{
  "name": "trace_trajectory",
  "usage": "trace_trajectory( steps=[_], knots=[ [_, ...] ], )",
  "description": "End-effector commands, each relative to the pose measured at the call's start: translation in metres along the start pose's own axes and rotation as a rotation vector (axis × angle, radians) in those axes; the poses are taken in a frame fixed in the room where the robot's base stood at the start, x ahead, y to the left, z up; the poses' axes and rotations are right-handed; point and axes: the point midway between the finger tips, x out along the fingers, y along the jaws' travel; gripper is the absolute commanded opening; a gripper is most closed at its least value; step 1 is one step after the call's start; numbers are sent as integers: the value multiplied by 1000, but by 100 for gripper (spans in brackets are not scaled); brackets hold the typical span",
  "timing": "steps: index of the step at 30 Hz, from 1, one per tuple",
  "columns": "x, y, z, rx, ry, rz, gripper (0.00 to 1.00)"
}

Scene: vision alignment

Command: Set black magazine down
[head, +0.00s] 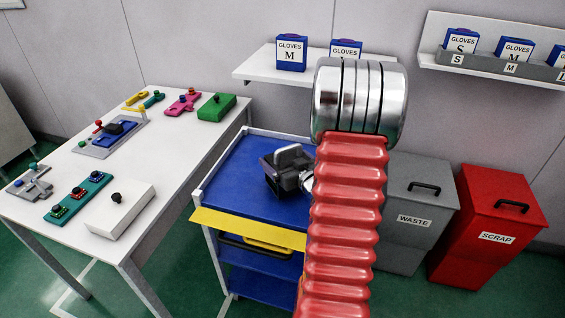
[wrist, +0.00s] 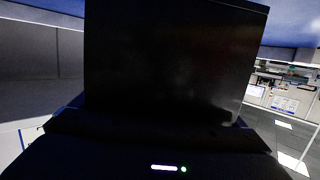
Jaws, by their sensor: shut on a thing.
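The black magazine (wrist: 175,65) is a large dark block that fills the middle of the wrist view, right in front of the camera. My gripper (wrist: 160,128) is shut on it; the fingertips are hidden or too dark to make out. In the head view the dark boxy magazine (head: 280,178), with a grey metal part on top, shows over the blue top of the cart (head: 235,165). My red ribbed arm hides its right side and most of the gripper. I cannot tell whether its underside touches the cart top.
A white table (head: 60,160) with several coloured fixtures stands left of the cart. The waste bin (head: 410,235) and red scrap bin (head: 480,265) stand at the right. Wall shelves (head: 265,68) hold glove boxes. The cart top left of the magazine is clear.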

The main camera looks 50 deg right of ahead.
Motion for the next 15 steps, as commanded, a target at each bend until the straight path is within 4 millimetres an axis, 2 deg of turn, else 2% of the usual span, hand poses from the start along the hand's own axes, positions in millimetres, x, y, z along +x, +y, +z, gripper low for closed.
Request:
trace_trajectory(
  steps=[4, 15],
  knots=[
    [3, 0, 12, 0, 2, 0, 58],
    [3, 1, 15, -1, 2, 1, 58]
  ],
)
